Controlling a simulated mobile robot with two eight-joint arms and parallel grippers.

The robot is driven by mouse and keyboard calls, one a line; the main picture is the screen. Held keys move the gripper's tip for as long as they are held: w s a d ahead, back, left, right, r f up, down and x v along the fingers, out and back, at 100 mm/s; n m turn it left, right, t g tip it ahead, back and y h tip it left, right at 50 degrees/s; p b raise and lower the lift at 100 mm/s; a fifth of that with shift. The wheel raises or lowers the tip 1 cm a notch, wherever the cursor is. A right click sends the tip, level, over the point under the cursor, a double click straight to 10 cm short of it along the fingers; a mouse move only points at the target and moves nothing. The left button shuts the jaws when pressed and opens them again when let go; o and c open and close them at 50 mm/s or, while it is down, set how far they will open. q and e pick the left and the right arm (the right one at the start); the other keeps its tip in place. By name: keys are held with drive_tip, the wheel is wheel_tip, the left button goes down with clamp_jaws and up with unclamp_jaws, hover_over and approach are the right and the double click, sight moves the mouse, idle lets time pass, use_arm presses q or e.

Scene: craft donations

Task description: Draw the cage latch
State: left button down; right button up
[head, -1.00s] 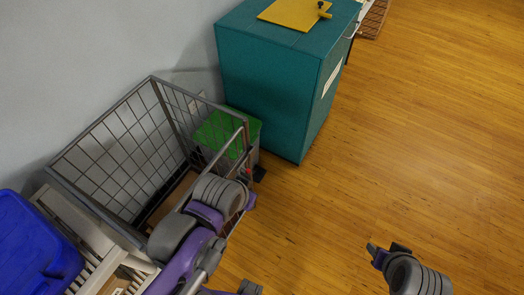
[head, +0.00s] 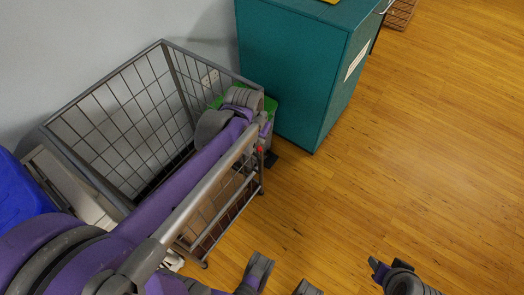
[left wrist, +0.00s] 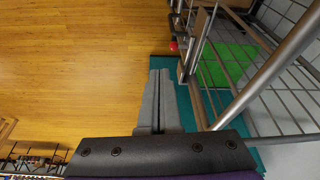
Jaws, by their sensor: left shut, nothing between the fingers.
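The grey wire-mesh cage (head: 95,188) stands at the left against the wall. A small red part (head: 260,149), perhaps on the cage latch, shows at its far right corner post. It also shows in the left wrist view (left wrist: 174,45), beside a dark grey metal piece (left wrist: 179,20). My left gripper (head: 267,131) is beside that corner, largely hidden by its own wrist. In the left wrist view its fingers (left wrist: 161,74) are together and empty, just short of the red part. I cannot tell whether they touch the cage. My right gripper (head: 376,267) hangs over the floor, far from the cage.
A teal cabinet (head: 290,75) stands just beyond the cage. A blue container (head: 22,195) is at the left edge. The wooden floor (head: 430,140) at the right is clear.

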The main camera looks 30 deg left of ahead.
use_arm(q)
drive_tip(key=w+a+f+b, duration=0.2)
drive_tip(key=w+a+f, duration=0.1)
drive_tip(key=w+f, duration=0.1)
drive_tip(key=shift+a+f, duration=0.3)
drive_tip(key=shift+f, duration=0.25)
use_arm(e)
wheel_tip(320, 180, down, 3)
drive_tip(key=shift+f, duration=0.2)
use_arm(q)
drive_tip(key=shift+w+f, duration=0.1)
drive_tip(key=b+x, duration=0.2)
drive_tip(key=x, duration=0.7)
drive_tip(key=shift+f, duration=0.4)
use_arm(e)
wheel_tip(320, 180, down, 3)
drive_tip(key=shift+f, duration=0.1)
use_arm(q)
drive_tip(key=s, duration=0.4)
drive_tip(key=shift+s+a, duration=0.15)
drive_tip(key=shift+s, duration=0.2)
use_arm(e)
drive_tip(key=shift+w+r, duration=0.1)
drive_tip(key=shift+r, duration=0.2)
